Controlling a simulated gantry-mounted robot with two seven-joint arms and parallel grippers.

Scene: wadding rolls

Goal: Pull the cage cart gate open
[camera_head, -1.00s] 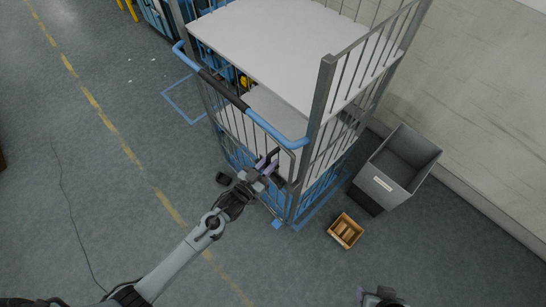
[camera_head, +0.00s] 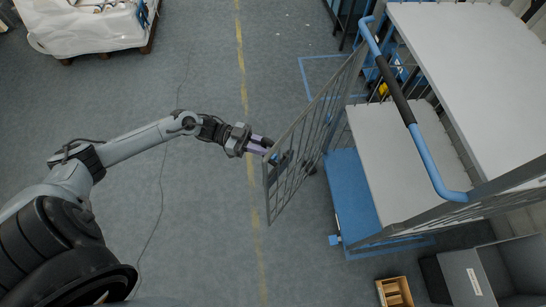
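The cage cart gate (camera_head: 291,172) is a grey wire-mesh panel. It stands swung out to the left of the cart, with its far end near the cart's far post and its free edge toward me. The cart (camera_head: 371,192) has a blue base and white shelves, and its near side is open below the handle. My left gripper (camera_head: 271,150), with purple fingers, is at the gate's free edge and appears closed on its frame; the mesh partly hides the fingertips. My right gripper is out of view.
A blue and black handle bar (camera_head: 401,98) crosses the cart's upper front. A wooden crate (camera_head: 395,292) and a grey bin (camera_head: 490,275) stand at lower right. A wrapped pallet (camera_head: 85,30) is at upper left. The floor left of the gate is clear.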

